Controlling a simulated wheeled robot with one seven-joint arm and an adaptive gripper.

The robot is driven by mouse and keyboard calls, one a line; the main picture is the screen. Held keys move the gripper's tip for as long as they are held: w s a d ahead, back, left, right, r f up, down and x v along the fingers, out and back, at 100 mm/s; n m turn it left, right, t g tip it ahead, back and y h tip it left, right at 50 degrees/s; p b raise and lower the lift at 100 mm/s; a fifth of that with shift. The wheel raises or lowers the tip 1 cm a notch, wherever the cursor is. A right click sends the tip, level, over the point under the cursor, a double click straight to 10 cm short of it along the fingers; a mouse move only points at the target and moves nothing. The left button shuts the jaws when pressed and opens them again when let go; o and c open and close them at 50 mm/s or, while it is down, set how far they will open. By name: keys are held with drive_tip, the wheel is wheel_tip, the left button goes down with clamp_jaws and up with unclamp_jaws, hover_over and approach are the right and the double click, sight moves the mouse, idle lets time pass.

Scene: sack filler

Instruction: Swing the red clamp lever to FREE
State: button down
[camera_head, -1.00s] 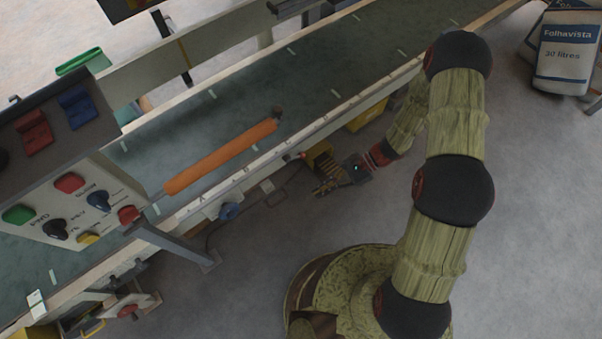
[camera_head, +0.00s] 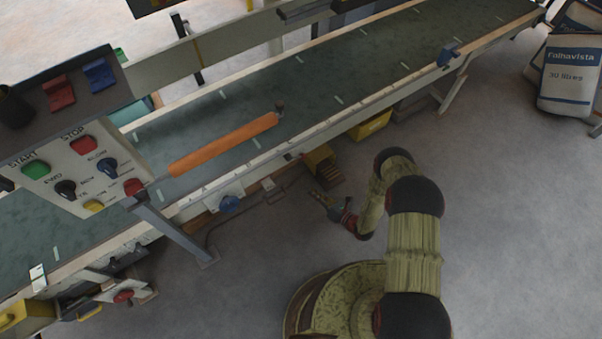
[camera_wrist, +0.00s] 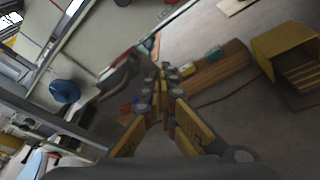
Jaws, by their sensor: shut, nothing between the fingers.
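No part is clearly readable as the red clamp lever. A dark red blurred part (camera_wrist: 118,78) shows beside the conveyor frame in the wrist view, left of my fingertips, and I cannot tell if it is the lever. No FREE mark can be read. My gripper (camera_head: 320,198) is low beside the conveyor's near side, over the floor. In the wrist view my gripper (camera_wrist: 160,78) has its yellow-sided fingers together at the tips, with nothing held. It appears apart from the frame.
The conveyor (camera_head: 330,65) runs diagonally with an orange bar (camera_head: 222,146) across its belt. A control box (camera_head: 85,165) stands left. White sacks (camera_head: 568,75) stand right. Floor is open there.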

sight(296, 157)
drive_tip(key=w+a+r+m+t+b, duration=0.1)
drive_tip(key=w+a+b, duration=0.3)
drive_tip(key=w, duration=0.7)
drive_tip(key=shift+w+a+r+m, duration=0.3)
drive_tip(key=shift+r, duration=0.2)
drive_tip(key=shift+h, duration=0.3)
